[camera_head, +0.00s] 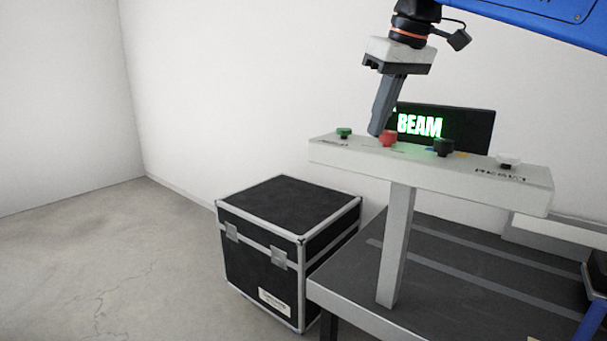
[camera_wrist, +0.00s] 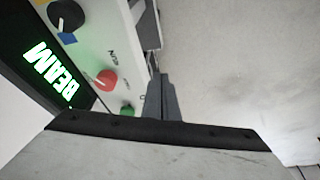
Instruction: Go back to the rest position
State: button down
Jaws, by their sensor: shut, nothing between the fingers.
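My gripper (camera_head: 376,132) is shut and empty. It points down in the head view, with its tips just left of the red button (camera_head: 388,139) on the white control panel (camera_head: 430,176). In the wrist view its fingers (camera_wrist: 160,98) are together, beside the panel's edge, with the red button (camera_wrist: 106,79) to their left. I cannot tell whether the tips touch the panel or the button.
The panel also carries a green button (camera_head: 344,133), a black knob (camera_head: 443,147) and a white button (camera_head: 508,162). A lit BEAM sign (camera_head: 470,128) stands behind it. A black case (camera_head: 262,240) stands on the floor. Open floor (camera_head: 90,260) lies at left.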

jog(key=s+d+f+m, duration=0.2)
jog(key=s+d+f, duration=0.2)
jog(key=s+f, duration=0.3)
jog(key=s+d+f+m+t+h, duration=0.1)
jog(key=s+d+f, duration=0.4)
jog(key=f, duration=1.3)
jog(key=s+d+f+m+h, duration=0.1)
jog(key=s+d+f+m, duration=0.2)
jog(key=s+f, duration=0.6)
notch_tip(320, 180, down, 3)
jog(key=shift+s+d+f+m+t, duration=0.15)
jog(key=shift+d+m+t, duration=0.15)
jog(key=shift+d, duration=0.95)
jog(key=c, duration=2.4)
grip_release()
jog(key=shift+c, duration=0.2)
